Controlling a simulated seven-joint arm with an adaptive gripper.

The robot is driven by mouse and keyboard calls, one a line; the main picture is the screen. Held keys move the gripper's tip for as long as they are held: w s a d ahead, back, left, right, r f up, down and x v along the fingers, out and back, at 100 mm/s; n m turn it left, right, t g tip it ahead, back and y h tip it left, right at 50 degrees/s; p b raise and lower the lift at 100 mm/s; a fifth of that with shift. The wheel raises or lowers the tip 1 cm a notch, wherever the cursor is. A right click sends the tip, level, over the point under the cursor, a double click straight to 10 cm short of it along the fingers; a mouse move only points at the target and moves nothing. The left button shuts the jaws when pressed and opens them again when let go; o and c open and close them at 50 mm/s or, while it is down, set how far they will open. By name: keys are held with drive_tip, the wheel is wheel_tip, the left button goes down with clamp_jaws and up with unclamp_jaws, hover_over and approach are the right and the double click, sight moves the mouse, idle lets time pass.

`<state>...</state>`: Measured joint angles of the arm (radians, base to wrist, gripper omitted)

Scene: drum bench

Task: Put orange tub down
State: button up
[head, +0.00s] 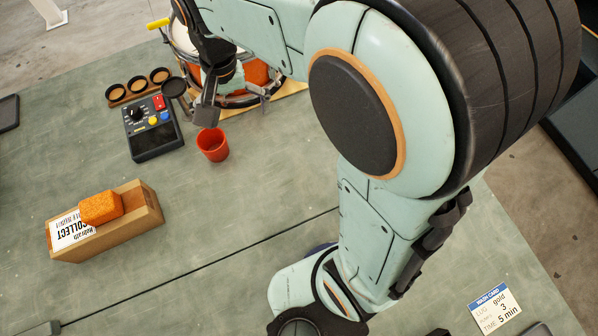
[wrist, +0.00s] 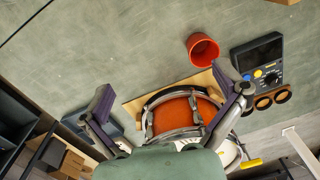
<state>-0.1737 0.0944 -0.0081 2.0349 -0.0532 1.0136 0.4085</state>
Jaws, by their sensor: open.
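The orange tub (head: 212,145) stands upright on the green bench, mouth up, in the middle-left of the head view. In the wrist view the tub (wrist: 203,50) sits beyond the fingertips, nearer the right finger, and appears empty. My gripper (head: 236,102) is open, its fingers spread wide with nothing between them at the tips. In the wrist view my gripper (wrist: 163,80) shows both fingers clear of the tub, with the drum between and below them. In the head view one finger ends close above the tub's rim; the exact gap is hard to tell.
A drum with an orange shell (wrist: 185,113) lies on a wooden board behind my gripper. A black control box (head: 153,128) and a rack of round cups (head: 138,86) stand left of the tub. A wooden box (head: 145,208) bears an orange sponge (head: 101,207). The bench front middle is clear.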

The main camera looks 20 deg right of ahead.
drive_tip(key=s+d+n, duration=0.3)
drive_tip(key=s+d, duration=0.1)
drive_tip(key=s, duration=1.3)
drive_tip(key=shift+r, duration=0.45)
drive_tip(key=shift+d, duration=0.1)
